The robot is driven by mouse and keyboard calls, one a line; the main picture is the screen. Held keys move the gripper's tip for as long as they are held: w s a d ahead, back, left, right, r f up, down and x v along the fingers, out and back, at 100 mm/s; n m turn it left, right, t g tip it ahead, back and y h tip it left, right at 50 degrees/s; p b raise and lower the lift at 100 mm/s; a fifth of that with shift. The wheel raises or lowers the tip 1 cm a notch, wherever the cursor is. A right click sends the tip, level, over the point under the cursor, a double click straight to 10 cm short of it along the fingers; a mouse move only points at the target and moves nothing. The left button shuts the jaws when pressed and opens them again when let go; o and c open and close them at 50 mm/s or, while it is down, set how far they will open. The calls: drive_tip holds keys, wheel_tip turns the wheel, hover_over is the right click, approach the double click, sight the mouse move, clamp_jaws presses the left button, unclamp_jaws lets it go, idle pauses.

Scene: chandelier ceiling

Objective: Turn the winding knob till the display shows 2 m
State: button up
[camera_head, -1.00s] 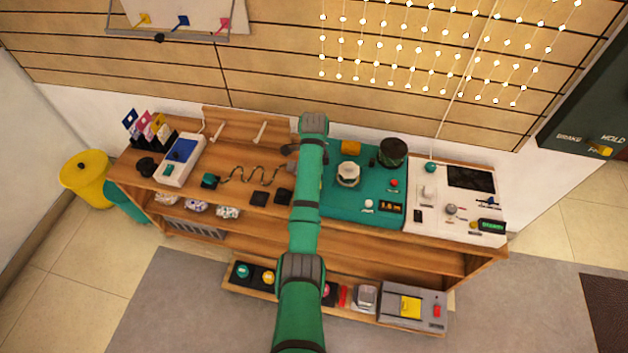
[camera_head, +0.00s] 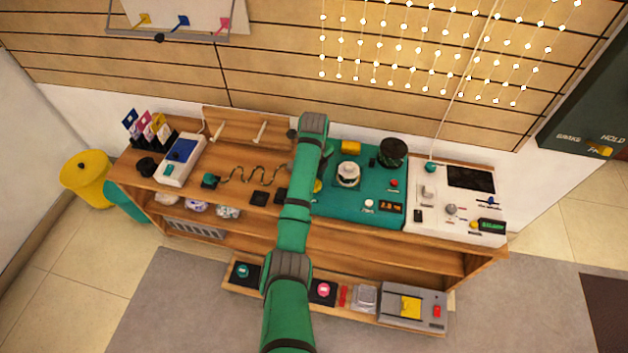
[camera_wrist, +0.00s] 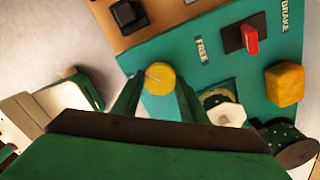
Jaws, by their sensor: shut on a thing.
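The round yellow winding knob (camera_wrist: 160,78), with a pale line on its face, sits on the teal panel (camera_wrist: 190,50) in the wrist view. My gripper (camera_wrist: 157,88) has its two teal fingers on either side of the knob and is shut on it. In the head view a sliver of yellow knob (camera_head: 318,186) shows beside my arm, which hides the fingertips. The small dark display (camera_head: 390,206) at the teal panel's front right has orange digits that seem to read about 2.0 m, though they are tiny.
A red lever (camera_wrist: 250,40) stands between the words FREE and BRAKE. A yellow block (camera_wrist: 285,84), white hexagonal piece (camera_wrist: 227,113) and dark spool (camera_wrist: 290,143) are close by. A white panel (camera_head: 425,218) lies to the right. Strings of lit beads (camera_head: 440,50) hang behind.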

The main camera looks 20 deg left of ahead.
drive_tip(key=shift+w+r+m, duration=0.1)
drive_tip(key=shift+r+m, duration=0.05)
drive_tip(key=shift+m, duration=0.35)
drive_tip(key=o, duration=1)
drive_tip(key=shift+o, duration=0.2)
drive_tip(key=shift+d, duration=0.1)
wheel_tip(320, 180, up, 11)
drive_tip(key=shift+f, duration=0.2)
